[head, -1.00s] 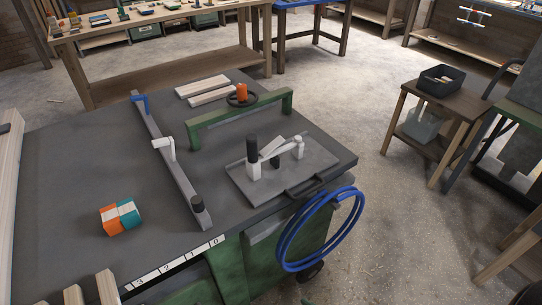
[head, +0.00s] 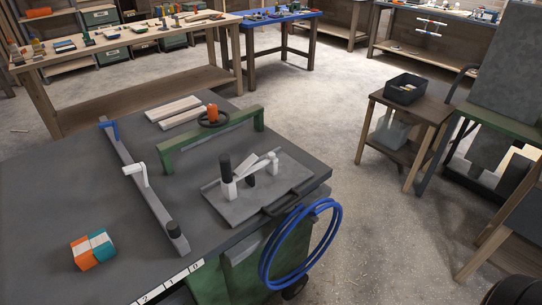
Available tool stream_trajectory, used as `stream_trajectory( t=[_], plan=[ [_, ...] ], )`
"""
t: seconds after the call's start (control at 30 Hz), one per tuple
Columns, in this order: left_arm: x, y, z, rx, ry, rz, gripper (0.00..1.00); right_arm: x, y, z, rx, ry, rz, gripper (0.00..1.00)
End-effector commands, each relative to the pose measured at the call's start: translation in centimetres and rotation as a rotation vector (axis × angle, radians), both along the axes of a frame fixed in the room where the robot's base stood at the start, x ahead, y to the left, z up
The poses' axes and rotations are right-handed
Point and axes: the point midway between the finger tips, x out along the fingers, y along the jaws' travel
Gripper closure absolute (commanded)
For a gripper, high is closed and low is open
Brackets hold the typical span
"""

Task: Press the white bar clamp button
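A long grey bar clamp (head: 145,188) lies on the dark worktop. It has a blue piece (head: 109,130) at its far end and a black knob (head: 173,229) at its near end. A white cranked part (head: 137,172) sits on the middle of the bar; it may be the white button, but I cannot tell for sure. Neither of my grippers shows in the head view.
A grey tray (head: 289,187) with white and black upright parts sits right of the clamp. A green arch handle (head: 190,148), pale boards (head: 174,111) and an orange-and-teal block (head: 93,249) share the worktop (head: 60,190). A blue hose (head: 266,262) hangs off its right edge. Open floor lies beyond.

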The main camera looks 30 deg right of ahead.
Motion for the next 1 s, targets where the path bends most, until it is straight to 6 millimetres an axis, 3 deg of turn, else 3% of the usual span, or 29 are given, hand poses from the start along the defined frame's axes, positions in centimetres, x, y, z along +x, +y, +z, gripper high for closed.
stream_trajectory(
  t=[0.03, 0.33, 1.0],
  plan=[
    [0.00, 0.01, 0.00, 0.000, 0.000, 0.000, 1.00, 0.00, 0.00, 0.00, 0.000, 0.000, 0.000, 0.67],
    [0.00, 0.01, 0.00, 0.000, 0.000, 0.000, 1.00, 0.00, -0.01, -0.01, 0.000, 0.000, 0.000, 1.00],
    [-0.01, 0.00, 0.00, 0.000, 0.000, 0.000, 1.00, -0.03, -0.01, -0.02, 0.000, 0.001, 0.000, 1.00]
  ],
)
